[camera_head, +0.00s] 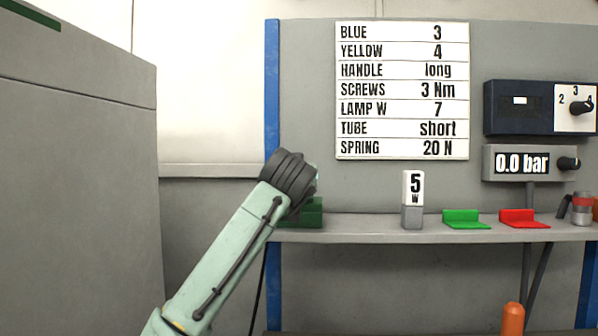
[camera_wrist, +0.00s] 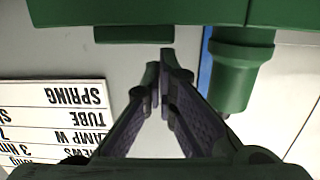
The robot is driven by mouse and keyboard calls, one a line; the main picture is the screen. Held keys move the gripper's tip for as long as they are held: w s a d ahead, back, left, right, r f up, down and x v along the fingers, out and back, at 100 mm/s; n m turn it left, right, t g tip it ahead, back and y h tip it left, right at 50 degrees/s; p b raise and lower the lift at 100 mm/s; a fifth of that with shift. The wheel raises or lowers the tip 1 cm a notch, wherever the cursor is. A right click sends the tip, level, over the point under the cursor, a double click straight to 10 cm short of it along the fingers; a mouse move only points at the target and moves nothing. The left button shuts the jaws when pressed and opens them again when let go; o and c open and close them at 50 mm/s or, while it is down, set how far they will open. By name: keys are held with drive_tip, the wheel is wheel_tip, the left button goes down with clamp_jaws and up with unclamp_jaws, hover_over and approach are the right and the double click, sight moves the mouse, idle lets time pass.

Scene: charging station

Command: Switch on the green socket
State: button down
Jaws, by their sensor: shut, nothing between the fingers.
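A dark green block (camera_head: 308,213), apparently the green socket, sits at the left end of the shelf, partly hidden behind my arm in the head view. In the upside-down wrist view, a dark green housing (camera_wrist: 75,12) fills the top edge. A green cylinder (camera_wrist: 238,80) projects from it at the right, and a narrow green bar (camera_wrist: 133,35) lies along its edge. My gripper (camera_wrist: 163,72) is shut and empty, with its fingertips near the bar. I cannot tell whether they touch it. In the head view my wrist hides the fingers.
A label board (camera_head: 402,90) hangs above. A blue post (camera_head: 272,90) stands behind my wrist, and a grey cabinet (camera_head: 75,190) is at left.

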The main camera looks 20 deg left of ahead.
drive_tip(key=shift+w+d+r+g+p, duration=0.1)
drive_tip(key=shift+w+r+g+p, duration=0.15)
drive_tip(key=shift+p, duration=0.6)
drive_tip(key=shift+w+f+g+p, duration=0.15)
drive_tip(key=shift+f+g+p, duration=0.3)
drive_tip(key=shift+f+p, duration=0.2)
drive_tip(key=shift+a, duration=0.2)
drive_tip(key=r+p, duration=0.5)
drive_tip(key=shift+w, duration=0.2)
drive_tip(key=b, duration=0.1)
drive_tip(key=s, duration=0.1)
drive_tip(key=s+b, duration=0.1)
drive_tip(key=shift+s+d+f+b, duration=0.2)
drive_tip(key=shift+d+f+b, duration=0.05)
drive_tip(key=shift+d+b, duration=0.05)
drive_tip(key=r+b+v, duration=0.1)
drive_tip(key=b+v, duration=0.1)
drive_tip(key=v, duration=0.5)
drive_tip(key=shift+r, duration=0.3)
drive_tip(key=shift+a, duration=0.1)
